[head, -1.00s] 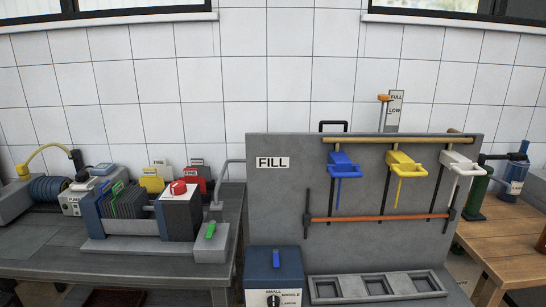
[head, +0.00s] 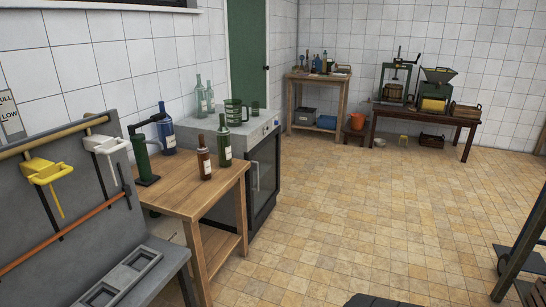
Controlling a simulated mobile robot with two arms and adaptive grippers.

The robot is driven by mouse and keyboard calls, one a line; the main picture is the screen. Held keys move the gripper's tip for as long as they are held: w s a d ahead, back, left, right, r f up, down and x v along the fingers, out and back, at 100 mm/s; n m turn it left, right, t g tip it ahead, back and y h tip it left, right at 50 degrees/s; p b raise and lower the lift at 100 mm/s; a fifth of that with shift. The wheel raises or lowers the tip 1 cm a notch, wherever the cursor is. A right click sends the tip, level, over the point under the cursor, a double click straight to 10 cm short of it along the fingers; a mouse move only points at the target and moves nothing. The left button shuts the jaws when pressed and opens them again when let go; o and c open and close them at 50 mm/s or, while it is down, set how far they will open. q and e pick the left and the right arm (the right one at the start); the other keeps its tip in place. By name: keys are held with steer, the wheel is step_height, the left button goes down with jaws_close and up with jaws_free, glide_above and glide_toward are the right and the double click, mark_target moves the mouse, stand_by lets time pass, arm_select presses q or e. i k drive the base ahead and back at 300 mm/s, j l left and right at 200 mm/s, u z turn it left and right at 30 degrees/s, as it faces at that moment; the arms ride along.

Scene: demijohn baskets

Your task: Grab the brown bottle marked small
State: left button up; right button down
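A small brown bottle (head: 204,160) with a pale label stands upright on the wooden table (head: 190,198) at the left in the head view. The writing on its label is too small to read. A taller green bottle (head: 224,146) stands just right of it. A blue bottle (head: 167,134) and a green cylinder with a black lever (head: 143,160) stand further left on the same table. Neither of my grippers is in view.
The grey filling station (head: 60,215) with yellow and white holders is at the left. A grey-topped cabinet (head: 262,180) adjoins the wooden table and carries clear bottles and a green mug (head: 233,112). Two tables stand at the far wall. The tiled floor (head: 350,210) is largely clear.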

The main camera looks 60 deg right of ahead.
mark_target(202, 151)
steer(key=z, duration=1.4)
steer(key=i+l, duration=0.15)
steer(key=i, duration=0.35)
